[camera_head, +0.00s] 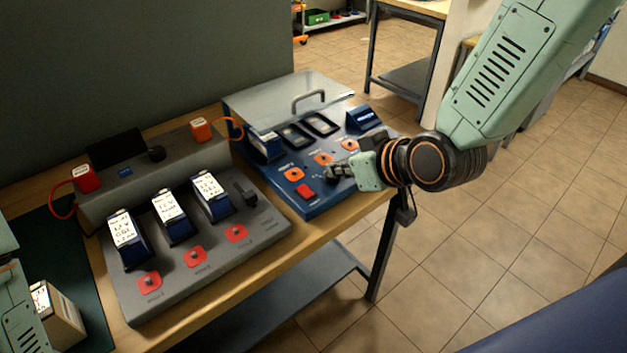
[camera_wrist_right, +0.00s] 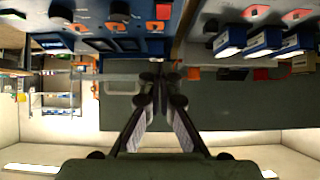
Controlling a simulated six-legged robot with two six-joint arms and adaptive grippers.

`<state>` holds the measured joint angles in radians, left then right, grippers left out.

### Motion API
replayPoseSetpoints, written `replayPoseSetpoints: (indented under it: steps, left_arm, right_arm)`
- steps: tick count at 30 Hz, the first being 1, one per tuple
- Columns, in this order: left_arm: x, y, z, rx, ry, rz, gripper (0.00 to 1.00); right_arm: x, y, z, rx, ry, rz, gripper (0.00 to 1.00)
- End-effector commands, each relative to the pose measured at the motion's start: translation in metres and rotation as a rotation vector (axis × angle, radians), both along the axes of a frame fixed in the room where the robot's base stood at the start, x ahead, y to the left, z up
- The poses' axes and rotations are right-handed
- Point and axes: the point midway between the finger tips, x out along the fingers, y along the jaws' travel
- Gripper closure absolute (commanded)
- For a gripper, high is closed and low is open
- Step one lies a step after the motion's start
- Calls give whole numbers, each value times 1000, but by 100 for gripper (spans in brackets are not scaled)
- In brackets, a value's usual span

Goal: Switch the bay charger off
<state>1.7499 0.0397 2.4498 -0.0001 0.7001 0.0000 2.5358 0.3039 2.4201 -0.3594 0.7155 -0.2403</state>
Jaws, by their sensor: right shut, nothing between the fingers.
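A blue charger unit (camera_head: 327,200) with slots and a clear raised lid (camera_head: 280,98) stands at the right end of the bench. A red switch (camera_head: 305,191) is on its near left corner, and orange plates with dark knobs (camera_head: 294,174) run along its front. A grey charger unit (camera_head: 190,270) to the left holds three blue-and-white batteries (camera_head: 171,214), with red plates and small toggles (camera_head: 236,233) in front. My right gripper (camera_head: 336,173) is shut and empty, over the blue unit's front, right of the red switch; contact is unclear. It also shows in the wrist view (camera_wrist_right: 160,82).
The lid has a dark handle (camera_head: 308,97). A grey box (camera_head: 150,170) with red and orange plugs stands behind the batteries. Open tiled floor lies right of the bench.

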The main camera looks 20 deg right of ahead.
Motion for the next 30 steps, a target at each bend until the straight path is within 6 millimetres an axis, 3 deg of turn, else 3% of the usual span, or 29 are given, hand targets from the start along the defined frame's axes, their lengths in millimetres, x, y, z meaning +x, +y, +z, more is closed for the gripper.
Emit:
replayPoseSetpoints:
  steps: [14, 20, 30]
  left_arm:
    - [0, 0, -1, 0, 1, 0, 60]
    - [0, 0, -4, 0, 0, 0, 60]
    - [0, 0, -8, 0, 0, 0, 60]
  right_arm:
    - [4, 3, -4, -14, -4, 14, 100]
    - [23, 10, -21, -16, -3, 15, 100]
    - [71, 28, -59, -14, -4, 13, 100]
